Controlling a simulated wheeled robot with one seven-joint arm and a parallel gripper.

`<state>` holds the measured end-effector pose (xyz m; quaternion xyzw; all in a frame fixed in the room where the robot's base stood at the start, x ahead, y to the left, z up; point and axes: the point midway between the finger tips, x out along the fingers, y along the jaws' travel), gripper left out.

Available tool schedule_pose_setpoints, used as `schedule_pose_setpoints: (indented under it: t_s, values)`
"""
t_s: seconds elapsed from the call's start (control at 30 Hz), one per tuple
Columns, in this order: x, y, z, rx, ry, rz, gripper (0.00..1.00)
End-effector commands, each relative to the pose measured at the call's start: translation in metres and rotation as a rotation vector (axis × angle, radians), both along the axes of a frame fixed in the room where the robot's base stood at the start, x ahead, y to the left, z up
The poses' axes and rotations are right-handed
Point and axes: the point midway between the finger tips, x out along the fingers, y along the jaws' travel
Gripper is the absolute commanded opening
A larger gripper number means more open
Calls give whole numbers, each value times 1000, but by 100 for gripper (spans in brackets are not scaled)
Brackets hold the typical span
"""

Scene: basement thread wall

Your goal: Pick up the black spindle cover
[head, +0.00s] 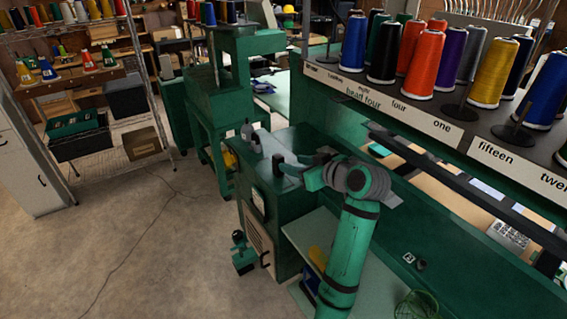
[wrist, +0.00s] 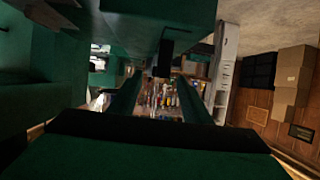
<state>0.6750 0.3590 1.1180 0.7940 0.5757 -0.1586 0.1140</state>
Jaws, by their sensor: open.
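The black spindle cover (head: 278,165) is a small dark upright piece on the green machine top, just left of my gripper in the head view. In the wrist view the black spindle cover (wrist: 164,58) appears upside down against a green surface, ahead of and between the finger lines. My gripper (head: 298,167) points left toward the cover, close to it. In the wrist view my gripper (wrist: 159,78) has its two green fingers apart with nothing held between them. Whether the fingertips reach beside the cover is hard to tell.
Small grey fittings (head: 250,135) stand on the same green machine top, beyond the cover. A shelf of thread cones (head: 430,60) runs along the right. A wire rack (head: 85,100) stands at the left.

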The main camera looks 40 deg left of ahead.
Motion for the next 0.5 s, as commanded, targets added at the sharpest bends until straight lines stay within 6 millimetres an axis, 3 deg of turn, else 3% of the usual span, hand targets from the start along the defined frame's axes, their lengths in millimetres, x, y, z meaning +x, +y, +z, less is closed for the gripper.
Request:
schedule_pose_setpoints:
  t_s: [0.13,0.5]
  values:
    - [5,23,-9,-1,0,5,44]
    - [19,54,-24,-1,1,-1,44]
